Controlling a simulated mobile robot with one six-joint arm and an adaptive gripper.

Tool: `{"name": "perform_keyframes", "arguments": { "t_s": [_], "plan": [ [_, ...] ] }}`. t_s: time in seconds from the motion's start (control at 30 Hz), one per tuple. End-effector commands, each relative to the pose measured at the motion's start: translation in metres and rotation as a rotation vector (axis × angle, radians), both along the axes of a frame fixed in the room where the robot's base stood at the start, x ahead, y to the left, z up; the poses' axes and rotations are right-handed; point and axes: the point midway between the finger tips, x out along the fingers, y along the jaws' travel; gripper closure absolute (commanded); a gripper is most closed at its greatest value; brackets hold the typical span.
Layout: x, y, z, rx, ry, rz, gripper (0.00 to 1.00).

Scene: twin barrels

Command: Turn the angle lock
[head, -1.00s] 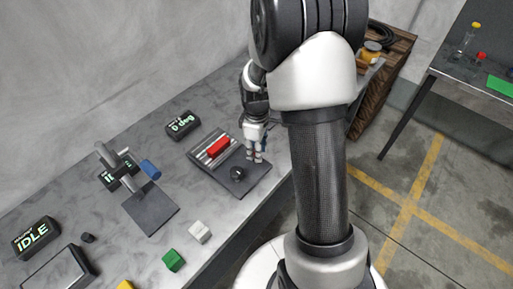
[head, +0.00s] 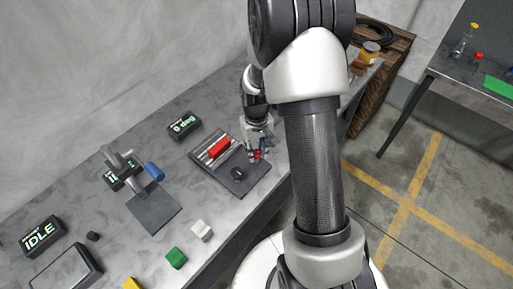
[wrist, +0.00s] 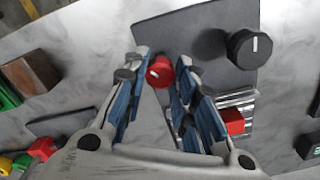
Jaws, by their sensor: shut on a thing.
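A small red knob (wrist: 158,72) with a white mark, apparently the angle lock, sits at the edge of a dark plate (wrist: 193,33). My gripper (wrist: 161,66) has its blue-padded fingers on either side of the knob and is shut on it. In the head view my gripper (head: 258,153) is at the right end of the dark plate (head: 240,190), with a bit of red between its fingers. A black dial (wrist: 248,48) with a white line stands beside it, also visible in the head view (head: 238,172). The display (head: 185,125) reads 0 deg.
A red block (head: 219,148) sits on metal rails beside the plate. An IDLE display (head: 39,235) is far left.

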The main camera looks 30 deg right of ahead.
Motion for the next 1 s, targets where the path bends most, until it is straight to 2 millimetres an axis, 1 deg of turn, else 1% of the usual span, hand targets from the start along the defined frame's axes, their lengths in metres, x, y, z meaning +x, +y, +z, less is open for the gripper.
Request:
{"name": "perform_keyframes", "arguments": {
  "t_s": [0.2,0.5,0.73,1.0],
  "plan": [
    [0.0000,-0.0002,0.0008,0.000,0.000,-0.203,0.99],
    [0.0001,-0.0004,0.0005,0.000,0.000,-0.431,0.99],
    [0.0002,-0.0006,0.0004,0.000,-0.001,-0.539,0.99],
    [0.0003,-0.0007,0.0003,0.000,-0.002,-0.588,0.99]
  ]
}}
